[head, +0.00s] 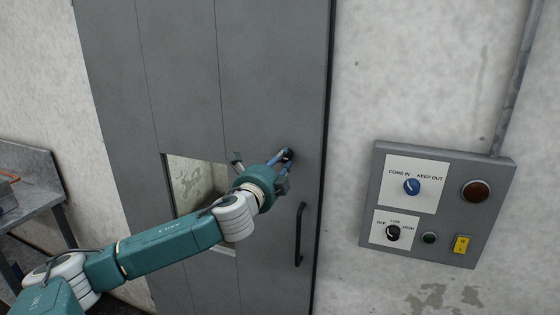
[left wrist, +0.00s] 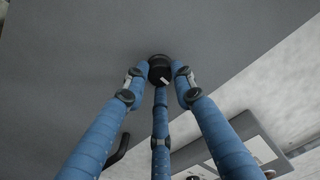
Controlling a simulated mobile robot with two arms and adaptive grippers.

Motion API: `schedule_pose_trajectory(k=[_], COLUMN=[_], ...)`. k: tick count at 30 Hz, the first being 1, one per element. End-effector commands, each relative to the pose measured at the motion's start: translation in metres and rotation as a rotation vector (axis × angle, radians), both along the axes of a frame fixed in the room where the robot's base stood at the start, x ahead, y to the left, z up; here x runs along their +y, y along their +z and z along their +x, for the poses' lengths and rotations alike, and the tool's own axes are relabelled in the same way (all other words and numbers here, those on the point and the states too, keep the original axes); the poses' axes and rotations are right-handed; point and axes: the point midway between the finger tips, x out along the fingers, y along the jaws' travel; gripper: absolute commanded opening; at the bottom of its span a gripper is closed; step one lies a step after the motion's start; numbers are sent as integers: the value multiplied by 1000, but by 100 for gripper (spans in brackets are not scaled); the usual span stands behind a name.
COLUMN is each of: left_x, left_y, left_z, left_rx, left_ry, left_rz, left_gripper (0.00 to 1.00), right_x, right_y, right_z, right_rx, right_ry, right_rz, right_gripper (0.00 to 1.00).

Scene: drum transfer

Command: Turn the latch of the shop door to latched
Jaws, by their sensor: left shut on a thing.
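The shop door (head: 240,60) is a tall grey panel door, flat in its frame, with a small window and a black pull handle (head: 299,235). The latch (head: 288,154) is a small black round knob above the handle, near the door's right edge. My left gripper (head: 284,158) is at the latch, its blue fingers shut on it. In the left wrist view the fingers surround the black latch knob (left wrist: 160,70), which carries a small white mark. The fingers partly cover the knob, and I cannot tell which position it is in. My right gripper is not in view.
A grey control panel (head: 450,160) with a blue knob, a black knob, a brown-red lamp and a yellow switch is on the wall right of the door. A grey workbench (head: 38,190) stands at the far left. The wall between door and panel is clear.

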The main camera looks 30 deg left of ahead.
Motion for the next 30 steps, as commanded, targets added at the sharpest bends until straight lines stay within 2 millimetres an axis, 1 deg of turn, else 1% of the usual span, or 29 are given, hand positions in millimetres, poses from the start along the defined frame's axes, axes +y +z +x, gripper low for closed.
schedule_pose_trajectory(k=[8, 9, 11, 12, 20, 23, 26, 30], left_x=[-1, -1, -1, -1, -1, -1, -4, -11], left_y=[0, 0, -1, -1, -1, -2, -2, -3], left_z=[0, 0, 0, 0, 0, -5, -17, -45], left_rx=[0, 0, 0, 0, 1, 2, 5, 5], left_ry=[-3, -3, -2, -2, -1, 0, -1, -2], left_rz=[-1, -1, -1, -1, -1, -1, 1, 3], left_gripper=[0, 29, 41, 44, 44, 44, 44, 44], right_x=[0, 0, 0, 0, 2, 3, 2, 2], right_y=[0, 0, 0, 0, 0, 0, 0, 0], right_z=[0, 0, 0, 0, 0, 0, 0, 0], right_rx=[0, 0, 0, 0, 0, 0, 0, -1], right_ry=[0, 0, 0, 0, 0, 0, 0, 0], right_rz=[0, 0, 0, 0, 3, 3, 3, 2], right_gripper=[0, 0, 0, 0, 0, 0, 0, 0])
